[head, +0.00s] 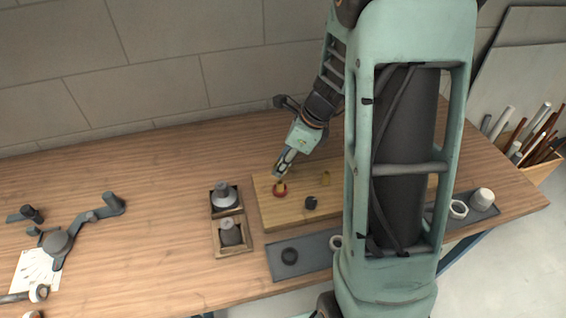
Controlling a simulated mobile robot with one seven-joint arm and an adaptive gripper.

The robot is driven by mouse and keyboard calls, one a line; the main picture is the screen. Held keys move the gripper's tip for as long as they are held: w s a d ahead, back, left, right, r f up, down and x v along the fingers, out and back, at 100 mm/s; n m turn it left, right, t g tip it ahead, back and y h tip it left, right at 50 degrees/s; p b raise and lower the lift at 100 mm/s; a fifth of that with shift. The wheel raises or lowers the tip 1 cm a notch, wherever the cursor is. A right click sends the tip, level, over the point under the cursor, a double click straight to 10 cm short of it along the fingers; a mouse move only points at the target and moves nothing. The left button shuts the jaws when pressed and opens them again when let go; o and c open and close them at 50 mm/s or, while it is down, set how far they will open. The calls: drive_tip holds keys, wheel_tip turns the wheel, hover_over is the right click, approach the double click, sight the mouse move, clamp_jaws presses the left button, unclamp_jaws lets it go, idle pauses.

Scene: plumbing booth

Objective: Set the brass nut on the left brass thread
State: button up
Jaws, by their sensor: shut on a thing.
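My gripper (282,172) points down over the left part of a pale wooden board (268,213). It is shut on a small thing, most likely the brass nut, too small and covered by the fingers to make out. Directly below the fingertips is a red ring with a small brass-coloured piece (281,187) in its middle, at the place of the left brass thread. I cannot tell whether the held thing touches it. Another brass thread (326,178) stands upright further right on the board. A dark fitting (311,203) stands in front, between them.
Left of the board are two wooden holders with a grey flanged part (224,196) and a grey cone-like part (230,232). My arm hides the board's right part. Grey tools (58,240) lie far left.

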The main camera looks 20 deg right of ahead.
sight(281, 182)
drive_tip(key=shift+f+b, duration=2.7)
drive_tip(key=shift+f, duration=0.6)
drive_tip(key=shift+m+t+p, duration=0.5)
drive_tip(key=shift+m+p, duration=0.1)
drive_tip(key=shift+m, duration=0.8)
drive_tip(key=shift+f+m+t+h+p, duration=0.1)
drive_tip(key=shift+m+t+h+p, duration=0.5)
drive_tip(key=shift+m, duration=0.8)
drive_tip(key=o, duration=1.2)
drive_tip(key=shift+g, duration=0.3)
drive_tip(key=shift+o, duration=0.5)
